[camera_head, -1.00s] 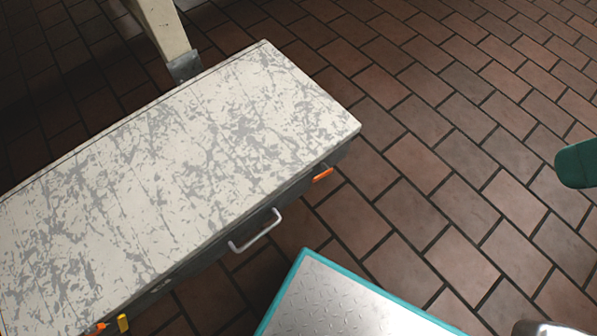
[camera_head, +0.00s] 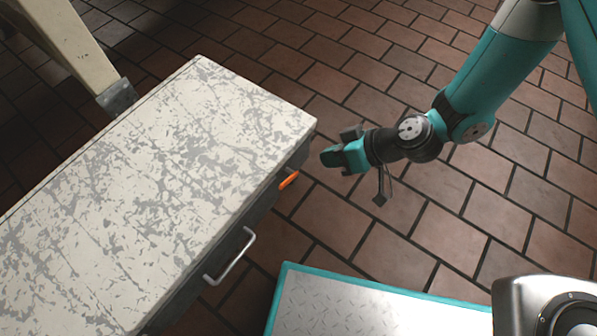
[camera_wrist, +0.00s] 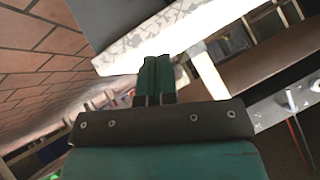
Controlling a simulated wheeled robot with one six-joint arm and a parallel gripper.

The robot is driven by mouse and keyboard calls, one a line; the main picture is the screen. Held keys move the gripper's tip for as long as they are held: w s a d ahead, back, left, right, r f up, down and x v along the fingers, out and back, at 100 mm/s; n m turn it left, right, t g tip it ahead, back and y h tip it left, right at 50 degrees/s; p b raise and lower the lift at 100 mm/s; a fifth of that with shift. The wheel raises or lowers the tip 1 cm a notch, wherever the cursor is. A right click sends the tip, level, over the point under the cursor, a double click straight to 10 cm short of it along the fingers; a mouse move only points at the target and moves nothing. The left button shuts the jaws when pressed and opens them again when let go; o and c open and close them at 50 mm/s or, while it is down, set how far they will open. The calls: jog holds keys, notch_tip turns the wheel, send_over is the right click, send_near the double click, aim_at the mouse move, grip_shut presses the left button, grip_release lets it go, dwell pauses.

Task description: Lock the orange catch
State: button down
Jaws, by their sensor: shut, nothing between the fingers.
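The orange catch (camera_head: 289,179) is on the dark front side of a worn white-topped chest (camera_head: 160,150), near its right end, in the head view. I cannot tell its exact setting. My gripper (camera_head: 328,157) is to the right of the catch and a little higher in the picture, apart from it. It is shut and empty, pointing left towards the chest's right corner. In the wrist view its two teal fingers (camera_wrist: 152,75) are together, with the pale edge of the chest top (camera_wrist: 170,35) beyond them. The catch does not show clearly there.
A metal handle (camera_head: 230,257) sticks out of the chest front. My teal-edged plate base is at the bottom. A cream leg (camera_head: 75,50) stands behind the chest. Brick floor (camera_head: 430,215) lies open to the right.

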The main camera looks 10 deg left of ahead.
jog(key=s+d+f+b+x, duration=0.1)
jog(key=f+b+x, duration=0.1)
jog(key=b+x, duration=0.5)
jog(key=x, duration=0.5)
jog(key=shift+s+f, duration=0.2)
jog(key=shift+s, duration=0.1)
jog(key=shift+s+r, duration=0.1)
